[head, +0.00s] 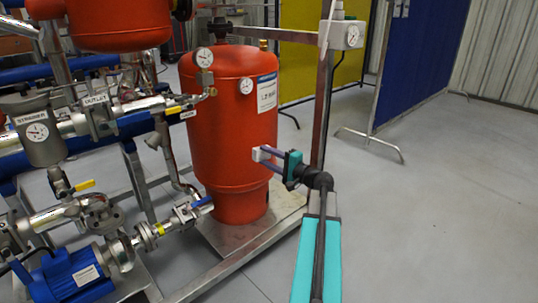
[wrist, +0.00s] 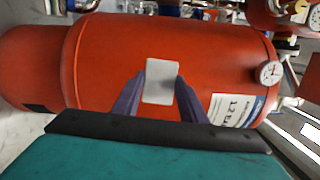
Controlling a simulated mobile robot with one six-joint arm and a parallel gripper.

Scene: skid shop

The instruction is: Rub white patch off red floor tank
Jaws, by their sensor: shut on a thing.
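The red floor tank (head: 222,135) stands upright on a metal base plate in the head view. It lies sideways across the wrist view (wrist: 215,50). My gripper (head: 263,154) has purple fingers and reaches the tank's right side from the right. It is shut on a small whitish block (wrist: 161,80), seen between the fingertips (wrist: 161,92). The block is at the tank's lower right side, seemingly against or very near it; I cannot tell if they touch. I make out no separate white patch; the block and fingers hide part of the surface.
A white label (head: 267,92) and small gauges (head: 204,57) sit higher on the tank. A metal upright (head: 322,95) stands just right of it. Pipes, valves and a blue pump motor (head: 75,273) crowd the left. The grey floor at right (head: 440,200) is clear.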

